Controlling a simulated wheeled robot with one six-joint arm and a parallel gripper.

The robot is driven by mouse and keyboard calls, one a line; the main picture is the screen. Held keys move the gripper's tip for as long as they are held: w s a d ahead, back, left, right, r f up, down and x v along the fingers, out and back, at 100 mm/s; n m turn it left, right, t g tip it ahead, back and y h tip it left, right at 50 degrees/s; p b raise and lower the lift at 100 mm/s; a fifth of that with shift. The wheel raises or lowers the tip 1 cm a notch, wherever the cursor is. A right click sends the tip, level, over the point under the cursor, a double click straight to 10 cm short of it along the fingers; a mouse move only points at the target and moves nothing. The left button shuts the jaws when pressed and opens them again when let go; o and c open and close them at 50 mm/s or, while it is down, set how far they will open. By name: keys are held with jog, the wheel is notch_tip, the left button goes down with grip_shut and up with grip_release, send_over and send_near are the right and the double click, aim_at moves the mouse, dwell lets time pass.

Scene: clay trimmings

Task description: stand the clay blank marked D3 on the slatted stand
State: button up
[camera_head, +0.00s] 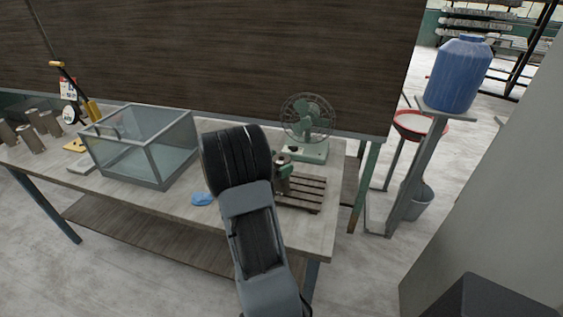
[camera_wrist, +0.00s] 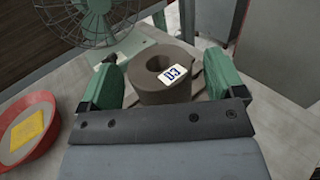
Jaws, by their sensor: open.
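The clay blank marked D3 (camera_wrist: 150,90) is a brown hollow cylinder with a white label on its top. In the wrist view it stands upright between the two green fingers of my gripper (camera_wrist: 163,68), which is open, with a gap visible on each side. In the head view the gripper (camera_head: 284,171) is over the left end of the slatted stand (camera_head: 305,192), and the blank (camera_head: 280,158) shows only in part beside the fingers. The blank appears to rest on the stand; its base is hidden.
A green fan (camera_head: 308,150) stands just behind the stand. A glass tank (camera_head: 145,150), a blue cloth (camera_head: 202,199) and several clay cylinders (camera_head: 30,138) are further left on the table. A red basin (camera_wrist: 48,112) holding something yellow shows at left in the wrist view.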

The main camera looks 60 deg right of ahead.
jog(key=b+v, duration=0.1)
jog(key=v, duration=1)
jog(key=s+a+m+t+y, duration=0.3)
jog(key=a+m+y, duration=0.4)
jog(key=a, duration=0.7)
jog(key=s+a+m+t+y, duration=0.3)
jog(key=a+m+t+y, duration=0.3)
jog(key=a+y, duration=0.4)
jog(key=a+m, duration=0.1)
jog(key=a, duration=0.4)
jog(key=shift+t, duration=0.3)
notch_tip(320, 180, up, 2)
jog(key=shift+d+r+p, duration=0.1)
jog(key=shift+r+p, duration=0.15)
jog(key=shift+p, duration=0.8)
jog(key=shift+c, duration=0.5)
